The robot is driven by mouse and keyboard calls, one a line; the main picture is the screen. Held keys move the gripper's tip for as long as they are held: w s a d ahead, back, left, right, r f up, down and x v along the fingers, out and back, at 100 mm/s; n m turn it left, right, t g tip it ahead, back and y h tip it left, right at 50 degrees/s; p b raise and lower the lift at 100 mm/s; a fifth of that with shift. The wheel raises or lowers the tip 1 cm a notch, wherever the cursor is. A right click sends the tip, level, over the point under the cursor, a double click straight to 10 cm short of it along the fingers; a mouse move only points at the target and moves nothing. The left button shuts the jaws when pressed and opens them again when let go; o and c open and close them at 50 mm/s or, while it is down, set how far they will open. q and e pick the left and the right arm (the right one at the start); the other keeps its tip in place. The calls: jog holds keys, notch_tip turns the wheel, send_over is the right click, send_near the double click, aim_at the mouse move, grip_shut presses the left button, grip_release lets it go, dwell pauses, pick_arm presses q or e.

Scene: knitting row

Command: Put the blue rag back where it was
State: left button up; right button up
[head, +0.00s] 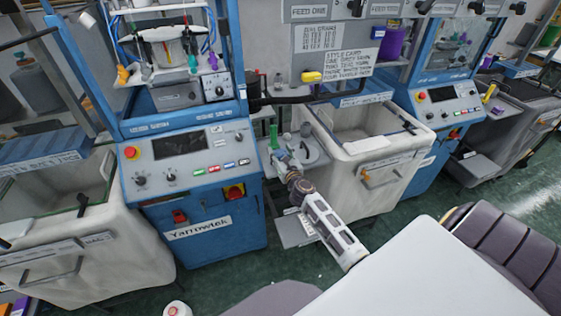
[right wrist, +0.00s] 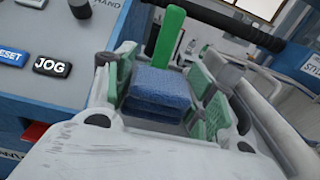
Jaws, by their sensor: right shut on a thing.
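The blue rag (right wrist: 162,88) is a folded, layered pad between the green-padded fingers of my right gripper (right wrist: 165,95) in the right wrist view. The gripper is shut on it. In the head view my right gripper (head: 281,156) is over the small pale shelf (head: 318,152) between the blue machine and the white bin. The rag cannot be made out there. I cannot tell whether the rag touches the surface under it. My left gripper is not in view.
A green upright object (right wrist: 166,36) stands just behind the rag; a green object (head: 273,136) also shows by the shelf. The blue machine's control panel (head: 190,155) is close on the left, with its JOG button (right wrist: 52,67). The white bin (head: 375,150) is on the right.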

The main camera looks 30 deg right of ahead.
jog(key=shift+f, duration=0.1)
jog(key=shift+f+b, duration=1.25)
jog(key=shift+f, duration=0.6)
jog(key=shift+f, duration=0.1)
jog(key=o, duration=1)
jog(key=shift+r, duration=0.2)
jog(key=shift+v, duration=1.6)
jog(key=shift+b+v, duration=0.4)
jog(key=shift+v, duration=4)
jog(key=shift+f, duration=0.1)
